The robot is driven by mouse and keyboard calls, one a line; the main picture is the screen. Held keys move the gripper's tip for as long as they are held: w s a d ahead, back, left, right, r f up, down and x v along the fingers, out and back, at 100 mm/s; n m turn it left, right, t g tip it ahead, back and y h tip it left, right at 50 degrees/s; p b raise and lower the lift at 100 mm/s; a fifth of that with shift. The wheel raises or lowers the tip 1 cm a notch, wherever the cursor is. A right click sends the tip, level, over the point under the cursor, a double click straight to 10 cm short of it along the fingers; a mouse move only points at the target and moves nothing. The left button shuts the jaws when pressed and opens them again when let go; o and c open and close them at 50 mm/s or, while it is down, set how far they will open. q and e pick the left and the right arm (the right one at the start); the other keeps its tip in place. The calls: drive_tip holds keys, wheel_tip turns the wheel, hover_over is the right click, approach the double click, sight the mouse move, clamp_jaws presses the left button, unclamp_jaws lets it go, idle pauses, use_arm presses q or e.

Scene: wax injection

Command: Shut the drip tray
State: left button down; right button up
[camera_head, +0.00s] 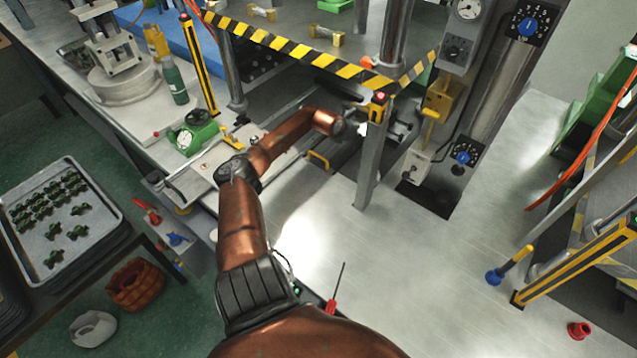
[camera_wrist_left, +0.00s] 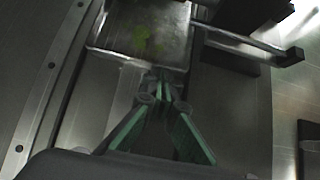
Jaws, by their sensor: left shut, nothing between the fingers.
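The drip tray (camera_wrist_left: 120,42) is a shallow metal tray with green wax spots on its floor, at the top of the left wrist view. My left gripper (camera_wrist_left: 160,76) is shut and empty, with its fingertips at the tray's near edge. I cannot tell whether they touch it. In the head view my left arm reaches under the striped press frame; its gripper is hard to make out beside the red-capped post, and I cannot clearly pick out the tray there. My right gripper is not in view.
A grey post (camera_head: 369,175) stands close to my left wrist. A red screwdriver (camera_head: 334,300) lies on the bench, which is mostly clear at centre right.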

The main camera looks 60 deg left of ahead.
use_arm(q)
drive_tip(key=shift+w+a+r, duration=0.1)
drive_tip(key=shift+a+r, duration=0.05)
drive_tip(key=shift+r, duration=0.05)
drive_tip(key=shift+w+a+r, duration=0.1)
drive_tip(key=shift+r, duration=0.3)
drive_tip(key=f+v, duration=0.1)
drive_tip(key=v, duration=1)
drive_tip(key=shift+s+d+r, duration=0.25)
drive_tip(key=shift+s+d, duration=0.15)
drive_tip(key=shift+s, duration=0.1)
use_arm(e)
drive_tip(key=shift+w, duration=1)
